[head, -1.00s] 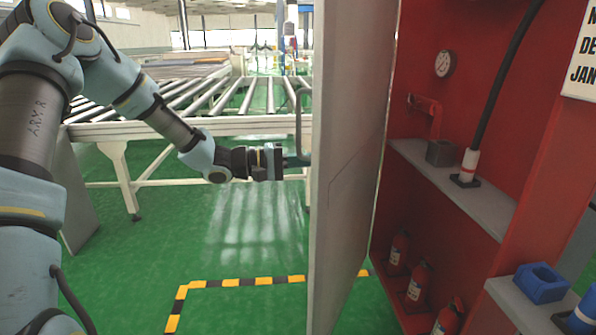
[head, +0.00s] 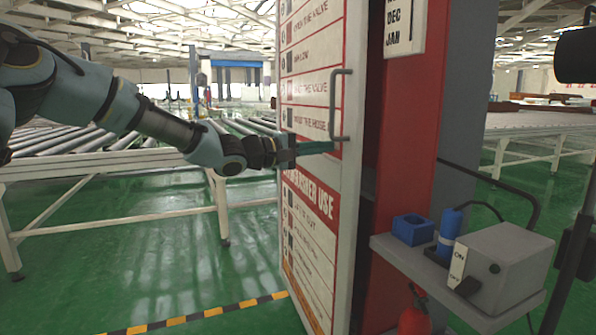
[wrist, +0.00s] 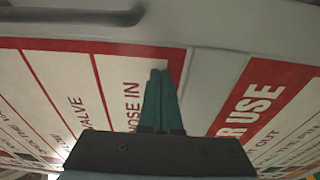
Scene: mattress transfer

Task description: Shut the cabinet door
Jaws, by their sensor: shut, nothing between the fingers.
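The cabinet door (head: 322,215) is white with red printed panels and stands almost closed against the red cabinet (head: 405,130). A dark gap shows along its right edge. A grey bar handle (head: 341,105) is on its outer face, and part of it shows at the top of the wrist view (wrist: 75,17). My gripper (head: 328,147) is shut, with its green fingers at the door face beside the lower end of the handle. In the wrist view its fingertips (wrist: 158,76) lie together close to the printed panel; firm contact cannot be told.
A grey side shelf (head: 430,268) juts from the cabinet's right, holding a blue block (head: 412,230), a blue cylinder (head: 450,232) and a grey box (head: 503,265). A roller conveyor (head: 100,165) stands behind my arm. Green floor is clear at lower left.

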